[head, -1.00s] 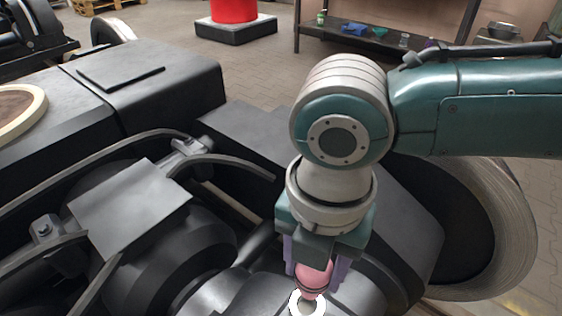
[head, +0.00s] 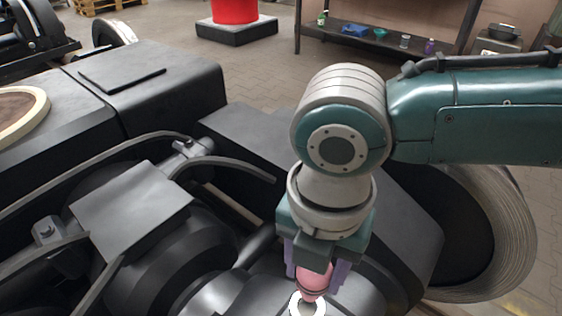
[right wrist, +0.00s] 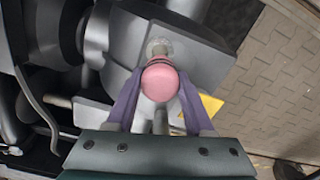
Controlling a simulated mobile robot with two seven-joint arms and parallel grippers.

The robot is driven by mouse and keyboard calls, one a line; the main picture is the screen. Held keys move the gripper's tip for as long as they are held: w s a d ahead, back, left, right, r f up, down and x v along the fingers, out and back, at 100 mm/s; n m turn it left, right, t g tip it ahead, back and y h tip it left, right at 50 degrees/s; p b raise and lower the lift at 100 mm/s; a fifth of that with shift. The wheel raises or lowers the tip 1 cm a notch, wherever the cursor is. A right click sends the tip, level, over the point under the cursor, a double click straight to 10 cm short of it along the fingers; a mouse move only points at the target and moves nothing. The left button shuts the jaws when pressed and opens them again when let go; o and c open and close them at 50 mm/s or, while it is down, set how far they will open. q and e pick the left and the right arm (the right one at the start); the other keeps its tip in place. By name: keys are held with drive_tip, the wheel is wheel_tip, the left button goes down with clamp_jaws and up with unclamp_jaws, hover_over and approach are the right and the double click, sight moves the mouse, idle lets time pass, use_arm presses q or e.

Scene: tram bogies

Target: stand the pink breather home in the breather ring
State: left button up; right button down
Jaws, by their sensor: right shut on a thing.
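The pink breather (head: 314,283) is held between the purple fingers of my right gripper (head: 316,277). In the right wrist view its rounded pink end (right wrist: 160,82) faces the camera between the two fingers (right wrist: 158,100). The white breather ring (head: 307,305) lies on the dark bogie housing at the bottom edge of the head view. The breather's lower end is right at the ring and overlaps its upper edge in the picture. I cannot tell whether it is inside the ring or just above it. My left gripper is not in view.
Dark bogie housings, curved bars and a flat plate (head: 130,208) lie left of the gripper. A large wheel (head: 490,235) stands at the right. A shelf (head: 385,42) with small items and a red drum (head: 234,10) stand at the back.

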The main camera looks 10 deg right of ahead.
sight(311, 288)
idle(0.5)
drive_tip(key=shift+p, duration=0.3)
drive_tip(key=shift+f+b, duration=0.35)
drive_tip(key=shift+f+b, duration=0.8)
drive_tip(key=shift+f, duration=0.25)
drive_tip(key=shift+f+b, duration=0.9)
drive_tip(key=shift+f, duration=0.25)
drive_tip(key=shift+f+b, duration=1.45)
drive_tip(key=shift+f, duration=0.3)
drive_tip(key=shift+c, duration=1)
unclamp_jaws()
